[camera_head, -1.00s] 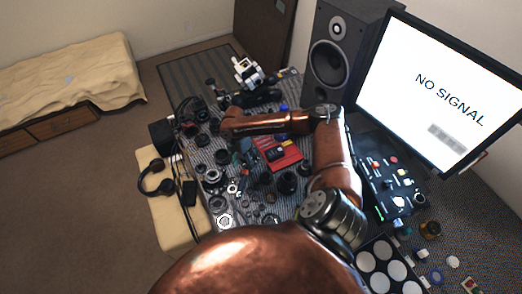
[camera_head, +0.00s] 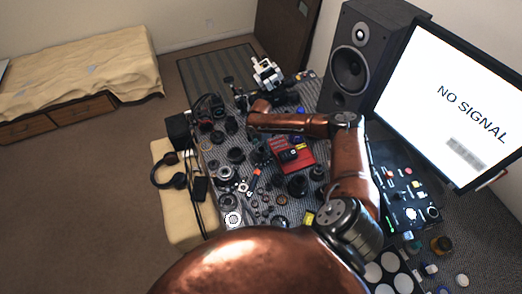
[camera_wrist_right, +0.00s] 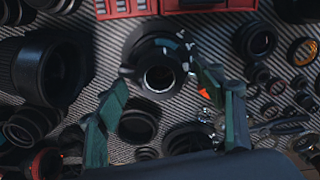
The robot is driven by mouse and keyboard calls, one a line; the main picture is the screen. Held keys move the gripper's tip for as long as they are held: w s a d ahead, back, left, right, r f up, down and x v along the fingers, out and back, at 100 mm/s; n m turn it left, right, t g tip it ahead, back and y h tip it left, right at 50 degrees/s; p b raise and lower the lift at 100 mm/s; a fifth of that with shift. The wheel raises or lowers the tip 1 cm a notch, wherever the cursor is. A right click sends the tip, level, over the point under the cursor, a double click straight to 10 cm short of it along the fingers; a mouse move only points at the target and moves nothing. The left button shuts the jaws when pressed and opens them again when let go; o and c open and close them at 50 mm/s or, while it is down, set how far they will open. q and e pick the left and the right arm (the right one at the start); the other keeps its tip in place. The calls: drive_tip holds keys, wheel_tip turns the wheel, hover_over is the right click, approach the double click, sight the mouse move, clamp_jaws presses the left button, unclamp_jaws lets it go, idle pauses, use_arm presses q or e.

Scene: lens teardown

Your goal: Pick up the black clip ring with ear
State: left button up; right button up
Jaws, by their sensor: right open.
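In the right wrist view a black ring (camera_wrist_right: 141,50) lies on the striped mat, with a small tab at its left side and light marks at its upper right. It looks like the clip ring with ear, but I cannot be sure. My right gripper (camera_wrist_right: 160,78) is open, its green fingers on either side of the ring's near part, with nothing held. In the head view the right gripper (camera_head: 261,152) is small and dark among the parts, below the copper forearm. The ring cannot be told apart there. My left gripper is not in view.
A red tray (camera_head: 297,163) lies right of the gripper; its edge tops the wrist view. Several rings crowd the mat. A speaker (camera_head: 352,68) and monitor (camera_head: 455,100) stand to the right.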

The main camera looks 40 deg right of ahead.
drive_tip(key=shift+c, duration=0.6)
drive_tip(key=c, duration=0.9)
